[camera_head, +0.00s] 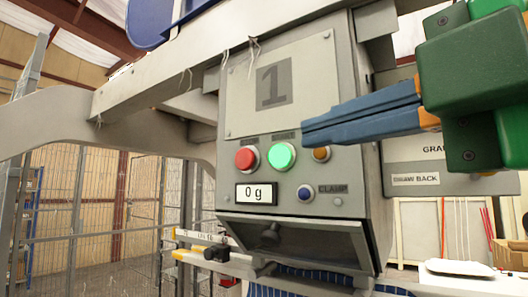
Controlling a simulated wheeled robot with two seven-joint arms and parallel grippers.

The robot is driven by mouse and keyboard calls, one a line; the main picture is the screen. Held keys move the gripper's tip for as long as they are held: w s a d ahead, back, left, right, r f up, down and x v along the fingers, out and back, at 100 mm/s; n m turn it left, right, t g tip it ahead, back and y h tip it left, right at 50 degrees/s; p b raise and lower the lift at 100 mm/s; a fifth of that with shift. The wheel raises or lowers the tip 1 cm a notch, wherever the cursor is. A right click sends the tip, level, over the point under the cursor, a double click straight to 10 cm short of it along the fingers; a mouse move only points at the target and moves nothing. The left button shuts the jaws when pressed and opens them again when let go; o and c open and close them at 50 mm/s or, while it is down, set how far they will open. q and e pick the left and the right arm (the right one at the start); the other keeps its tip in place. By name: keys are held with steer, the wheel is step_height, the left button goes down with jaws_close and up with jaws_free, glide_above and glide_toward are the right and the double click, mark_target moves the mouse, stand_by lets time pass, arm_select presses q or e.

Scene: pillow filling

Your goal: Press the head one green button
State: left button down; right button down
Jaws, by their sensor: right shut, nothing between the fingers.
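The head one box (288,100) hangs in the middle, marked with a large "1". Its green button (281,157) looks bright and sits between a red button (246,158) on the left and an orange button (321,153) on the right. My right gripper (304,132) comes in from the right with its blue fingers shut and empty. Its tips are just above and right of the green button in the picture and overlap the box front. I cannot tell whether they touch it. My left gripper is not in view.
A small blue button (305,193) labelled clamp and a display (256,194) reading 0 g are below. A grey panel (437,180) stands behind my right gripper. A grey frame beam (150,75) runs to the left. Wire fencing (90,210) stands behind.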

mark_target(282, 153)
steer(key=w+a+p, duration=0.1)
steer(key=w+p, duration=0.1)
steer(key=w, duration=0.1)
steer(key=w+a+p, duration=0.1)
steer(key=w+p, duration=0.1)
steer(key=w, duration=0.2)
steer(key=w+a+p, duration=0.1)
steer(key=w, duration=0.3)
steer(key=shift+w+a+r+p, duration=0.1)
steer(key=shift+p, duration=0.3)
steer(key=shift+w+d, duration=0.3)
steer(key=shift+d, duration=0.05)
steer(key=shift+a, duration=0.1)
